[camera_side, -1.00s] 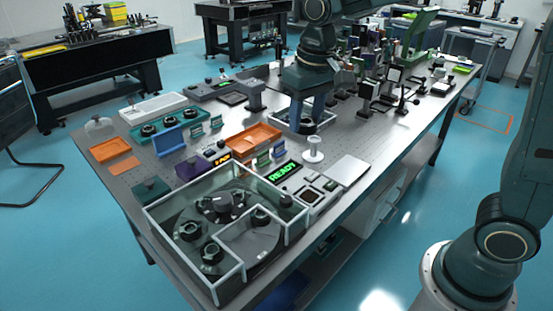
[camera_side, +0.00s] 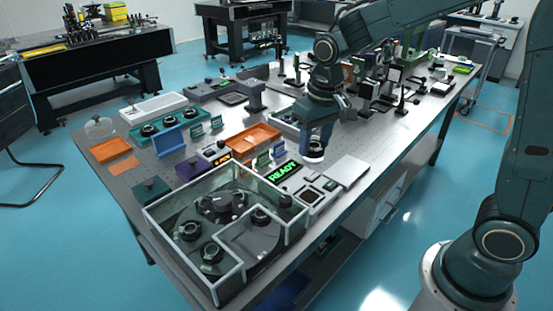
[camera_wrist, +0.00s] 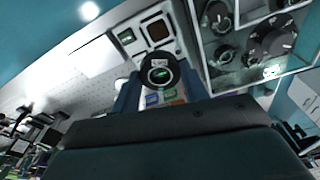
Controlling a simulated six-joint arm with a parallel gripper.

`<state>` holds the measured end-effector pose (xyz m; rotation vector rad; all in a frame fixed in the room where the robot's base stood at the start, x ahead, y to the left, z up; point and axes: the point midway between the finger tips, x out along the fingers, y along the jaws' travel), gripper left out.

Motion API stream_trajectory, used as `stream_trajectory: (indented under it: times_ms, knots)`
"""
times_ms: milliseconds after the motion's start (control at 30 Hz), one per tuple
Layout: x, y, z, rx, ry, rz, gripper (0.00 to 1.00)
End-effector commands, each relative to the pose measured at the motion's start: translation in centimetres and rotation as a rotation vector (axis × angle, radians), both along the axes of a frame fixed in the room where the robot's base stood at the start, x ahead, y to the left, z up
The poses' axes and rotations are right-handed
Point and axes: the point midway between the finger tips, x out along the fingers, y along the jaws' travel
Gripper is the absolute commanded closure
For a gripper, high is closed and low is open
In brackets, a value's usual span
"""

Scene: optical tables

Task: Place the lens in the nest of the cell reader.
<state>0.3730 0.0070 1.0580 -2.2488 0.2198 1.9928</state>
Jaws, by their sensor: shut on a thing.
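The lens (camera_wrist: 160,73), a round black mount with a glassy centre, sits between the two blue fingers of my gripper (camera_wrist: 158,80) in the wrist view. My gripper, also seen in the side view (camera_side: 314,146), is shut on it, above the white round stand (camera_side: 314,158). The fingers mostly hide the stand, and I cannot tell whether the lens touches it. A light grey device with dark square windows (camera_side: 312,194), beside the green READY display (camera_side: 284,171), appears to be the cell reader. It also shows in the wrist view (camera_wrist: 141,38). Its nest is not clear to me.
A clear-walled enclosure (camera_side: 178,211) with black round parts stands at the front. A light flat plate (camera_side: 348,170) lies right of the reader. Orange trays (camera_side: 253,138), coloured blocks and small holders crowd the left. Optical posts fill the far right.

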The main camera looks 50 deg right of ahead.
Motion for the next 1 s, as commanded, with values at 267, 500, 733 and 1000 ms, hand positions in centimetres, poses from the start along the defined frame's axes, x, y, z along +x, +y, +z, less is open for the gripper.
stream_trajectory:
  times_ms: [267,500,733,1000]
  knots:
    - [-0.1,0.0,-5.4,0.000,0.005,0.000,0.79]
    - [0.0,0.0,-8.4,0.000,0.002,0.000,0.79]
    - [0.0,0.0,-8.8,0.000,-0.001,0.000,0.79]
    - [-0.1,0.0,-10.7,0.000,0.004,0.000,0.79]
